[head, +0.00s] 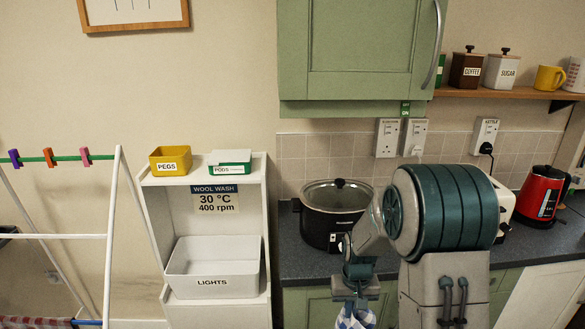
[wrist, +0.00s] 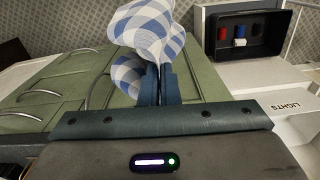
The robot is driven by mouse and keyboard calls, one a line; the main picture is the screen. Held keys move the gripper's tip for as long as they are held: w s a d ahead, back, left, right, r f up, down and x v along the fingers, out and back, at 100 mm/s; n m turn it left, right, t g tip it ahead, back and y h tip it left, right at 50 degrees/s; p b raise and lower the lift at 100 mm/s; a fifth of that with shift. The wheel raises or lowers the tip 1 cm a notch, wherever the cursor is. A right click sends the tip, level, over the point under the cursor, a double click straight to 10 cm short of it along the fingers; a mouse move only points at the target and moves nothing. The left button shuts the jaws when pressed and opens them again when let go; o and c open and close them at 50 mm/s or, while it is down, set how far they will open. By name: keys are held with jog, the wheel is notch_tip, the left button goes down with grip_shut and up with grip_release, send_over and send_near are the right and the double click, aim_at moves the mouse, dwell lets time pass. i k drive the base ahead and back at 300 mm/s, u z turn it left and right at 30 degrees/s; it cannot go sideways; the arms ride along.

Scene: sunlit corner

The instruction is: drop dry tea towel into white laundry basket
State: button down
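A blue-and-white checked tea towel (head: 355,317) hangs from my gripper (head: 358,294), its lower part cut off by the frame. In the wrist view my gripper (wrist: 158,85) is shut on the bunched towel (wrist: 152,28), with folds above and beside the fingers. Whether the towel is dry cannot be told by sight. The white basket (head: 176,292), labelled LIGHTS, sits in the white shelf unit, left of my gripper in the head view. The basket's labelled side (wrist: 300,118) shows at the right of the wrist view. The towel is apart from the basket.
A yellow PEGS box (head: 170,167) and a PODS box (head: 230,169) stand on the shelf unit (head: 258,200). A white airer (head: 112,220) stands left, with a red checked cloth (head: 35,323) low on it. A slow cooker (head: 333,230) stands on the counter.

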aim_at(207, 267)
jog(key=u, duration=0.85)
jog(key=i, duration=1)
